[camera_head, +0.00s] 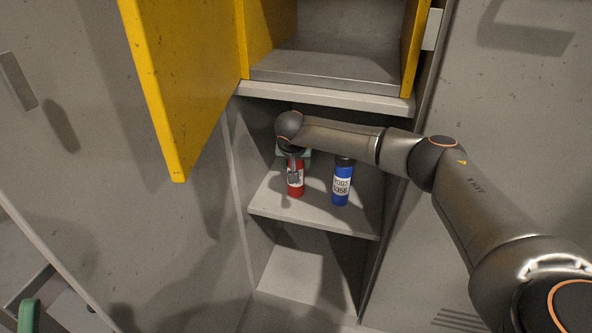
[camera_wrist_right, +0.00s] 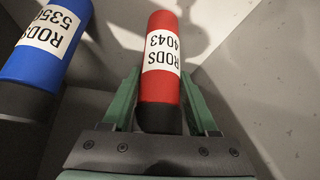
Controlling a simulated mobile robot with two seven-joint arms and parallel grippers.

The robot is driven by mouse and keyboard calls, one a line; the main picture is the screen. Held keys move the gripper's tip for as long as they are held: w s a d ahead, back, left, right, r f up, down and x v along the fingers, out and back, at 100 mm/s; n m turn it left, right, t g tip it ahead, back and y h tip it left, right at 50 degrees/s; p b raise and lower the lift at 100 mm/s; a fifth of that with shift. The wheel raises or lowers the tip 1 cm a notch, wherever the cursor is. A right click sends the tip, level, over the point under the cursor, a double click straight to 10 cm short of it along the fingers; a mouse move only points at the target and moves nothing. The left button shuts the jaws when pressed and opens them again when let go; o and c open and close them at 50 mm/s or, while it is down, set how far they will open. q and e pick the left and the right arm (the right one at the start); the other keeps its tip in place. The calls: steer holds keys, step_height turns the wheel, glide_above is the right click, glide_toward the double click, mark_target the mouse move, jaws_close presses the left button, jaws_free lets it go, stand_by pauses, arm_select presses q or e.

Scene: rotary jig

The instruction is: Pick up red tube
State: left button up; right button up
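The red tube (camera_wrist_right: 163,85) has a white label reading RODS 4043 and a black cap. In the head view the red tube (camera_head: 296,187) is upright at or just above the left side of the middle shelf, its upper part hidden by my gripper. My right gripper (camera_head: 293,172) comes down on it from above. In the right wrist view the green fingers of my right gripper (camera_wrist_right: 162,90) lie along both sides of the red tube, with no clear gap at the tips, so they look shut on it. My left gripper is not in view.
A blue tube (camera_head: 341,186), labelled RODS 5356, stands close to the right on the shelf (camera_head: 315,219). The upper shelf (camera_head: 330,97) is right above my forearm. A yellow door (camera_head: 178,80) hangs open at left. Grey cabinet walls enclose the shelf.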

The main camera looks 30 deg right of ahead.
jaws_close()
steer(key=shift+r, duration=0.1)
stand_by(0.4)
